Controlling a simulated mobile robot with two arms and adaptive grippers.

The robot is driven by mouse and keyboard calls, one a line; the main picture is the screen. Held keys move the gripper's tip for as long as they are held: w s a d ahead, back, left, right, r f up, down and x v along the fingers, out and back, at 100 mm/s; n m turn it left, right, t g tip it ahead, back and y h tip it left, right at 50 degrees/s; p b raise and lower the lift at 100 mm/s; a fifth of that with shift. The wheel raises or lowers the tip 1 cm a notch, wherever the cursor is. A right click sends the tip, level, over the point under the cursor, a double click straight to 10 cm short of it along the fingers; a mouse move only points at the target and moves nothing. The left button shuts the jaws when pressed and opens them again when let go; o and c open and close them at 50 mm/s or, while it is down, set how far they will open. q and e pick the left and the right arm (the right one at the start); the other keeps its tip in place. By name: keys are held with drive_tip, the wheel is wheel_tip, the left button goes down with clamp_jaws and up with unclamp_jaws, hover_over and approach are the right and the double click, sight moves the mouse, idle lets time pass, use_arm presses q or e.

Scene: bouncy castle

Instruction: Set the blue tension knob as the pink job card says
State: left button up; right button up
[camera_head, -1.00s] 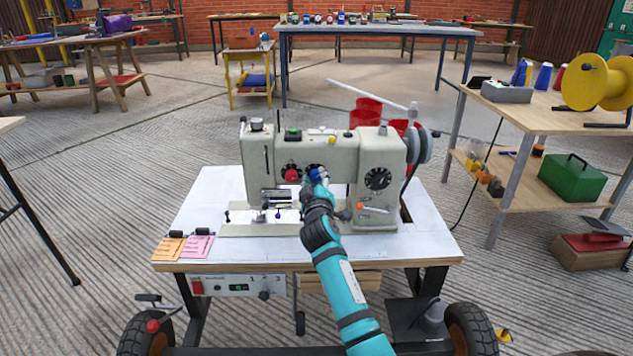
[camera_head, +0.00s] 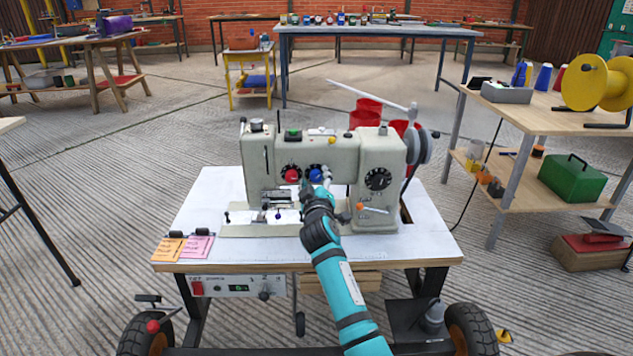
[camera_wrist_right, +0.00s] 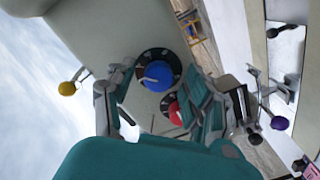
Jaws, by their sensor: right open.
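The blue tension knob (camera_head: 316,174) is on the front of the cream sewing machine (camera_head: 338,155), just right of the red knob (camera_head: 292,175). In the right wrist view the blue knob (camera_wrist_right: 158,76) sits on a dark dial with a pale line across its face; the red knob (camera_wrist_right: 175,113) shows beyond it. My right gripper (camera_head: 324,182) is open in front of the blue knob, with its fingers (camera_wrist_right: 160,92) spread to either side of it. Contact cannot be told. The pink job card (camera_head: 197,246) lies at the table's front left; its writing is too small to read. My left gripper is not in view.
An orange card (camera_head: 167,249) lies left of the pink one. A black dial (camera_head: 377,179) and an orange-tipped lever (camera_head: 361,207) are on the machine's right part. The white tabletop (camera_head: 420,235) is clear at the front right.

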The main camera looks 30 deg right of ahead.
drive_tip(key=v, duration=1.2)
